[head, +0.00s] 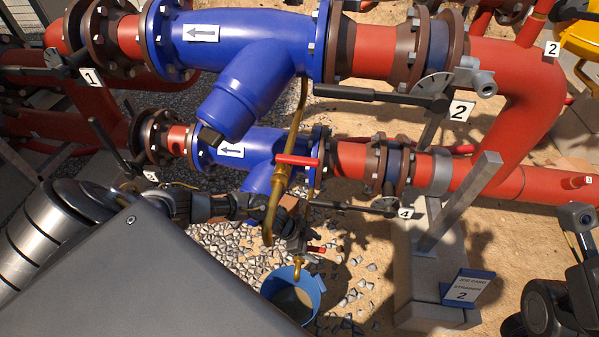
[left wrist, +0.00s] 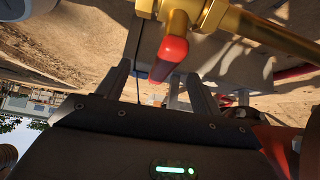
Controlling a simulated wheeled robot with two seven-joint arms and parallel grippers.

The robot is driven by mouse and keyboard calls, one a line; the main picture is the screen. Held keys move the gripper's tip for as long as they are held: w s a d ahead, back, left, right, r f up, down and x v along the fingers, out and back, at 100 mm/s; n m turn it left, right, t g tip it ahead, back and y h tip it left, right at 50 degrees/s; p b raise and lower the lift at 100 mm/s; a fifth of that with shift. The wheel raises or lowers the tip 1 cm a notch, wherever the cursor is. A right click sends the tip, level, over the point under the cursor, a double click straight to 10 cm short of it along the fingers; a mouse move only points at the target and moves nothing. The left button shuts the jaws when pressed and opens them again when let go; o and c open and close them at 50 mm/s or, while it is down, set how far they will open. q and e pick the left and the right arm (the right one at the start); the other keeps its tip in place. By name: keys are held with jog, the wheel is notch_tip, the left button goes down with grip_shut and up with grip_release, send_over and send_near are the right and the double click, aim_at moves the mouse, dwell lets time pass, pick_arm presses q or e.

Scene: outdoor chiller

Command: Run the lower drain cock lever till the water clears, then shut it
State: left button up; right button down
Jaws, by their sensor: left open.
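The lower drain cock's red lever (head: 316,250) shows small in the head view, lying across the brass drain line above its spout (head: 298,268). A blue bucket (head: 318,283) stands under the spout with dull grey-brown liquid inside. I cannot make out a water stream. My left gripper (head: 290,228) is open beside the brass pipe, close above the lower cock, and partly hides it. In the left wrist view a red lever (left wrist: 170,55) on a brass cock (left wrist: 180,22) lies between the spread fingers (left wrist: 165,85). I cannot tell whether they touch it.
Red pipes and black valve handles (head: 365,94) surround the space.

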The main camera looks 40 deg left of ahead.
pick_arm(q)
jog(key=p+v, duration=0.5)
jog(key=v, duration=0.1)
jog(key=shift+d+r, duration=0.1)
jog(key=shift+r, duration=0.05)
jog(key=shift+s+a+r+p, duration=0.15)
jog(key=shift+a+r+p, duration=0.2)
jog(key=shift+p, duration=0.15)
jog(key=shift+f, duration=0.1)
jog(key=shift+a, duration=0.1)
jog(key=p+v, duration=0.1)
jog(key=v, duration=0.9)
jog(key=shift+a+r, duration=0.2)
jog(key=shift+r, duration=0.1)
